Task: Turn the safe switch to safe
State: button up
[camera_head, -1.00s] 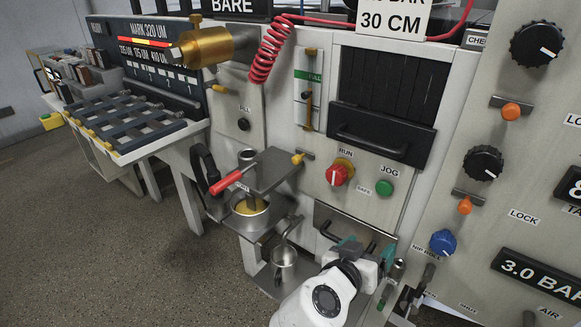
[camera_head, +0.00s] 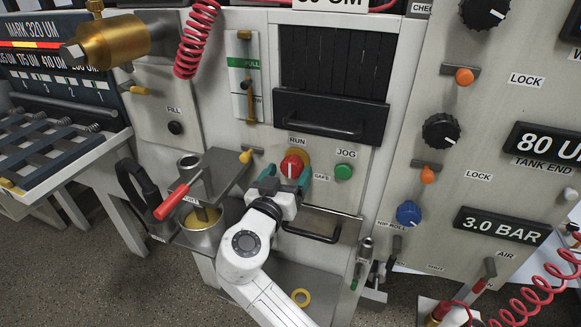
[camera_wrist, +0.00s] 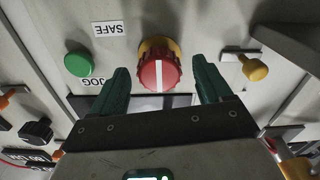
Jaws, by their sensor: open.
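The safe switch (camera_head: 292,165) is a red knob on a yellow collar, set on the grey panel below the RUN label (camera_head: 297,142) and left of the SAFE label (camera_head: 321,177). Its white line stands about upright. In the wrist view, which is upside down, the red knob (camera_wrist: 158,75) sits between the two teal fingers, with a gap on each side. The SAFE label (camera_wrist: 107,29) is at upper left there. My gripper (camera_head: 287,176) is open at the knob, one finger on either side. I cannot tell how deep the fingers reach around it.
The green JOG button (camera_head: 343,172) is right of the knob. A yellow-tipped lever (camera_head: 246,156) and a red-handled lever (camera_head: 172,199) over a cup (camera_head: 203,230) are at left. A dark handle (camera_head: 310,232) is below, and a black drawer (camera_head: 330,115) above.

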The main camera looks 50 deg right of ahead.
jog(key=shift+x, duration=1.3)
jog(key=shift+c, duration=0.2)
jog(key=c, duration=1)
jog(key=shift+o, duration=0.2)
